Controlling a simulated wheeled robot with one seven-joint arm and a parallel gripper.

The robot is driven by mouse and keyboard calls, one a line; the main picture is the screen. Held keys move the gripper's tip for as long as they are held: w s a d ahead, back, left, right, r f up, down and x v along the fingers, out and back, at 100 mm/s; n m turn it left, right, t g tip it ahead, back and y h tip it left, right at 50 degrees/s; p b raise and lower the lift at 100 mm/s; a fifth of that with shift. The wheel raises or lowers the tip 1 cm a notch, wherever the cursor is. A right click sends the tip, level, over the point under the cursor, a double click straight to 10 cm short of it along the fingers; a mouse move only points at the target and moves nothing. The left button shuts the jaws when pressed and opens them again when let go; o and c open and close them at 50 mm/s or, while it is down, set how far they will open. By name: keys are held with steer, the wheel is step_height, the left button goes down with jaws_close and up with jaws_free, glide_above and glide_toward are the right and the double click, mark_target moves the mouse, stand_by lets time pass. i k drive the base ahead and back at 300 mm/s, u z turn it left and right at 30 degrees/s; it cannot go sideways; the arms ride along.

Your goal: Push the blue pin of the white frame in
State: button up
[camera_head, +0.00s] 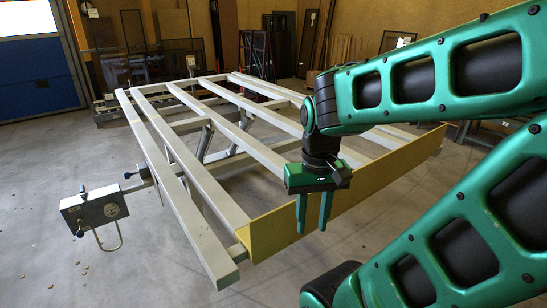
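The white frame (182,185) is a large tilting rack of pale beams that fills the middle of the head view. A yellow board (350,192) runs along its right-hand edge. My gripper (312,231) hangs pointing down at the frame's near right side, in front of the yellow board in the picture. Its two green fingers are apart with nothing between them. I cannot tell whether it touches the board.
A grey control box (95,209) with a bent handle sticks out at the frame's left. Dark panels and racks (165,68) stand along the back wall. A blue door (38,75) is at far left. The concrete floor (60,160) at left is mostly clear.

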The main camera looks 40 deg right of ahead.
mark_target(126, 175)
steer(key=z, duration=1.9)
steer(key=k, duration=0.8)
steer(key=u, duration=1)
steer(key=i, duration=1)
